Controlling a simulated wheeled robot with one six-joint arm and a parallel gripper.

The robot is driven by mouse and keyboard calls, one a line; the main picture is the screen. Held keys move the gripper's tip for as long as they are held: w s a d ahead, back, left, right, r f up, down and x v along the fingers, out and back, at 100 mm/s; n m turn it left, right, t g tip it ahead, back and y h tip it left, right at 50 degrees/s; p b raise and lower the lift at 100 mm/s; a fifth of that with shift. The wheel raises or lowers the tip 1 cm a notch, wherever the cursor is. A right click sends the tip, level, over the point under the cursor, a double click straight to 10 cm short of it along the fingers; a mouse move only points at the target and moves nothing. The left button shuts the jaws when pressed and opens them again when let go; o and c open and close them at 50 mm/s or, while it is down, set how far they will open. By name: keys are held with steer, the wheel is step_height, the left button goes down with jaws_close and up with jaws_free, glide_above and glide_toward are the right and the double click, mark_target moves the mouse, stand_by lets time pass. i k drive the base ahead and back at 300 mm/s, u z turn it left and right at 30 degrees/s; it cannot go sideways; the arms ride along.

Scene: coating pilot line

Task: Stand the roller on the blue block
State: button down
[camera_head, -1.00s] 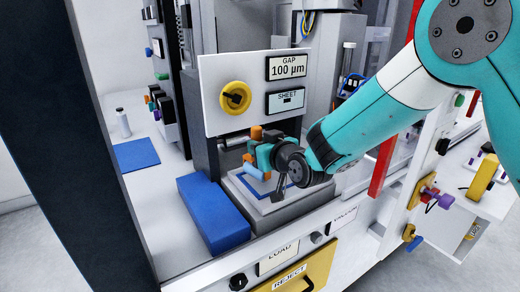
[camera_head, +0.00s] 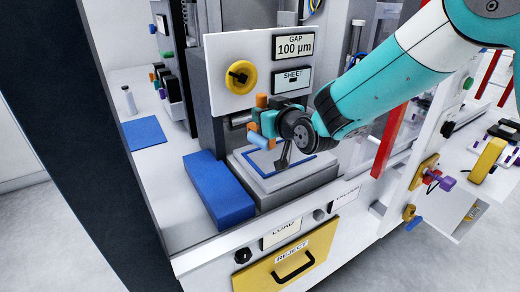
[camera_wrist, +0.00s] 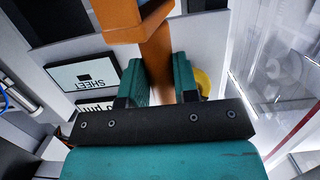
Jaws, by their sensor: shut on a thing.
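The roller has an orange handle and a pale blue cylinder (camera_head: 259,141). My gripper (camera_head: 262,119) is shut on its orange handle, which shows between the teal fingers in the wrist view (camera_wrist: 160,68). The roller hangs in front of the yellow-knob panel, apparently above the left part of the coating plate, right of the blue block. The blue block (camera_head: 218,191) is a long box lying flat left of the plate, with its top bare. In the wrist view the pale blue cylinder is out of sight, and orange parts fill the top.
The grey coating plate (camera_head: 306,176) with a blue outline stands right of the block. The white panel (camera_head: 213,75) rises close behind my gripper. A flat blue mat (camera_head: 145,133) and a small white bottle (camera_head: 130,99) are at the back left. A dark post (camera_head: 55,110) stands at left.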

mark_target(213, 177)
steer(key=k, duration=0.5)
steer(key=z, duration=3.05)
steer(key=k, duration=1.5)
steer(key=u, duration=1.85)
steer(key=i, duration=0.5)
steer(key=u, duration=0.1)
